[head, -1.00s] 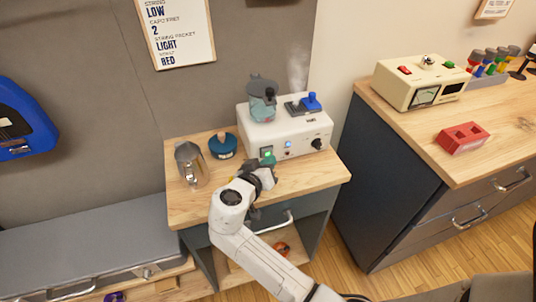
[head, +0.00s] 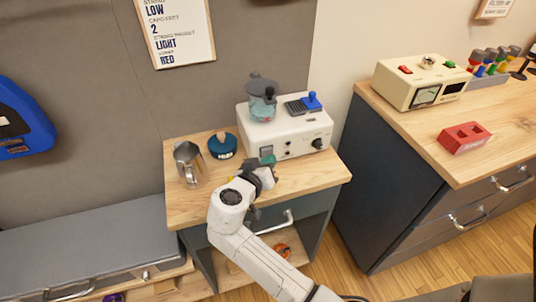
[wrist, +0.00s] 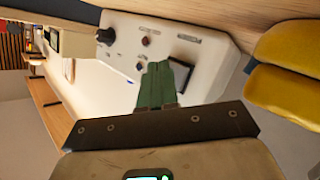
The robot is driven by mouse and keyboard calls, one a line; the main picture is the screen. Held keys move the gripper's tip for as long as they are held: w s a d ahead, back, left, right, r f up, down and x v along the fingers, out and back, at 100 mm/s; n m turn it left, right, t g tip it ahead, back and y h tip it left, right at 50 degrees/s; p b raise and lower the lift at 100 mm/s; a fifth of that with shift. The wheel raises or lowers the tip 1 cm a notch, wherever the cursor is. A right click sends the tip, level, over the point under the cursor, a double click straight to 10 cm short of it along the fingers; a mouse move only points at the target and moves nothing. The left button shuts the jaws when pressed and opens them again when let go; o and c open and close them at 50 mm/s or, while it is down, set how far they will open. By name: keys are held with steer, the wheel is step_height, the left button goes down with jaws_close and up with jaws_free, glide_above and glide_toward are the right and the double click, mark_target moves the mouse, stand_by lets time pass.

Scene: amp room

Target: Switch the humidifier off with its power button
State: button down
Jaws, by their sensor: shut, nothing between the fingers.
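The humidifier (head: 303,141) is a white box at the back of the small wooden-topped stand. Its front has a black knob (head: 317,144) at the right and small round controls beside it. In the wrist view the humidifier (wrist: 215,57) shows a dark square button (wrist: 181,76) beside the fingertips. My gripper (head: 267,161) is at the left part of the front panel. Its green fingers are shut together and empty in the wrist view (wrist: 158,72). I cannot tell whether the tips touch the button. No mist shows above the humidifier.
A teal lidded jar (head: 262,102) and a blue block (head: 312,100) sit on top of the humidifier. A metal pitcher (head: 188,163) and a dark blue round pot (head: 222,146) stand left of my gripper. The stand top (head: 315,176) is clear at the right front.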

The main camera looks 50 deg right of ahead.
steer(key=shift+s+a+p, duration=0.15)
steer(key=shift+s+a, duration=0.4)
steer(key=shift+s, duration=0.3)
steer(key=shift+s+a+p, duration=0.2)
steer(key=shift+s+a, duration=0.4)
steer(key=shift+s, duration=0.2)
steer(key=shift+s+a+p, duration=0.15)
steer(key=shift+s+a, duration=0.4)
steer(key=shift+s, duration=0.3)
